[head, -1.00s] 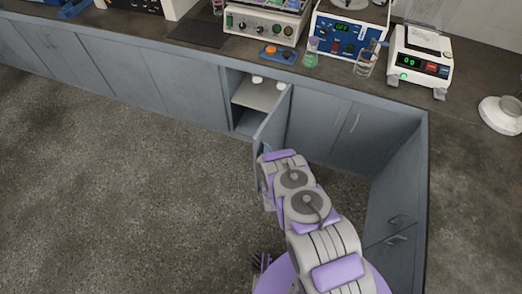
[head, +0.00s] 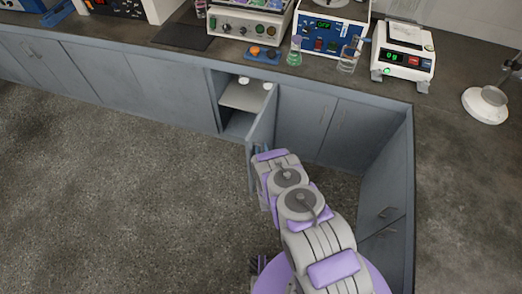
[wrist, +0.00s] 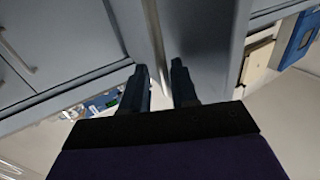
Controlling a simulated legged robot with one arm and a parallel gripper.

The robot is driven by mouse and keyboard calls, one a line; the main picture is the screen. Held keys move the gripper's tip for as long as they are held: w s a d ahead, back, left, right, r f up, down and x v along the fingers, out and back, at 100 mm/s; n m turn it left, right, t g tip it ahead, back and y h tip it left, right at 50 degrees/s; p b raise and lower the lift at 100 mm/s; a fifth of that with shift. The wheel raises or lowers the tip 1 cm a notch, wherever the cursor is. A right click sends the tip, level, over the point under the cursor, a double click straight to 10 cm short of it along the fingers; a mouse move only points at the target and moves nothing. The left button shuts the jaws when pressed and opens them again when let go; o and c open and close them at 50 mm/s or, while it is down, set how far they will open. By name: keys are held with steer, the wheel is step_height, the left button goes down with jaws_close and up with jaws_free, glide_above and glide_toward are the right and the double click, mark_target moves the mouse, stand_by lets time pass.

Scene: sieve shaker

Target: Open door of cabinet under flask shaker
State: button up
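The grey cabinet door (head: 262,126) stands swung well out from the counter front. Behind it the cabinet (head: 238,122) is open, showing a shelf (head: 247,96) with small white items. In the head view my arm hides most of my gripper, which is at the door's outer part. In the wrist view my gripper's (wrist: 161,78) two dark fingers are apart, on either side of what looks like the door's edge (wrist: 155,30). I cannot see clear contact. A blue-and-white device (head: 325,32) and a knobbed device (head: 250,20) stand on the counter above; I cannot tell which is the flask shaker.
Closed cabinet doors (head: 325,128) lie to the right, and the counter turns a corner with drawers (head: 388,213). A flask (head: 295,52), a beaker (head: 348,60) and a scale (head: 403,52) stand on top. The floor (head: 120,200) at left is clear.

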steer(key=shift+o, duration=0.6)
steer(key=shift+s+a+f, duration=0.1)
steer(key=shift+a, duration=0.1)
steer(key=shift+s, duration=0.1)
steer(key=s+d, duration=0.1)
steer(key=s, duration=0.6)
steer(key=shift+f+b, duration=0.15)
steer(key=shift+b, duration=0.3)
steer(key=shift+s+d, duration=0.1)
